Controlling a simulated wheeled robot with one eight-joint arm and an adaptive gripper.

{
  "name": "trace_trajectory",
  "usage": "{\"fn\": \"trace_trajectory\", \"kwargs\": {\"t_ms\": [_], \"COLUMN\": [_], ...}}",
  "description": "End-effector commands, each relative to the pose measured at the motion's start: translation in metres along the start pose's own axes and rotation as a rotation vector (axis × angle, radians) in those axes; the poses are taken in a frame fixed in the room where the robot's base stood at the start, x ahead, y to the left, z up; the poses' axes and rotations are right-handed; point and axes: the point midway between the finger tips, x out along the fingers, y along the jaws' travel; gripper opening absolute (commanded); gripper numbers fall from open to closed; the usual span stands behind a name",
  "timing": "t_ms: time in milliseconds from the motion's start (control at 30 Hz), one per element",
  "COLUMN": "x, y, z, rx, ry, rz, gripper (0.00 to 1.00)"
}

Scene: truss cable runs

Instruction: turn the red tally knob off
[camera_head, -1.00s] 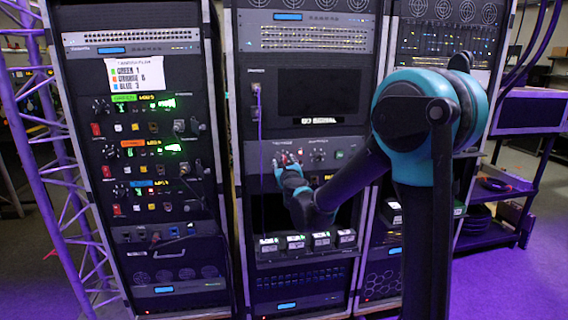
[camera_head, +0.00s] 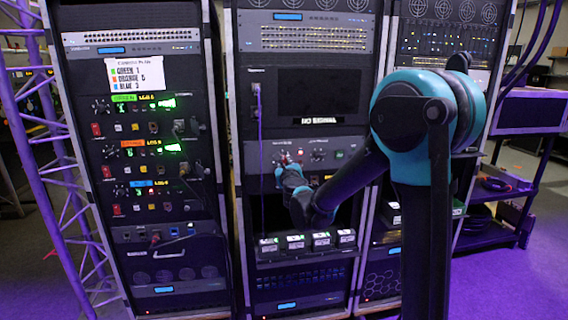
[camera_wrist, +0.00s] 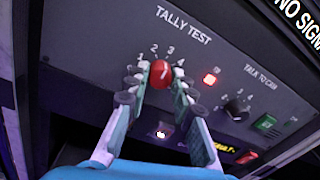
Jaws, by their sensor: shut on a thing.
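The red tally knob (camera_wrist: 160,74) sits on a dark panel under the printed words TALLY TEST in the wrist view. The numbers 1 to 4 arc around its top, and a white mark shows on its face. My gripper (camera_wrist: 161,72) is shut on this knob, with one fingertip on its left side and one on its right. In the head view my gripper (camera_head: 288,162) is at the middle rack's control panel, where the knob is small and partly covered.
A small lit button (camera_wrist: 162,131) shows between my fingers. A purple cable (camera_head: 260,150) hangs left of my gripper.

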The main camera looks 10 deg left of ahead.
Motion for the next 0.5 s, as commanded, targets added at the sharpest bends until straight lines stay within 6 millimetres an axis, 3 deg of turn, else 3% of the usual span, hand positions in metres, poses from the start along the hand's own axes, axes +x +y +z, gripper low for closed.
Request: {"fn": "trace_trajectory", "kwargs": {"t_ms": [500], "x": [-0.0006], "y": [0.0007], "z": [-0.0009], "rx": [-0.352], "ry": [-0.016], "rz": [-0.004], "gripper": [0.0]}}
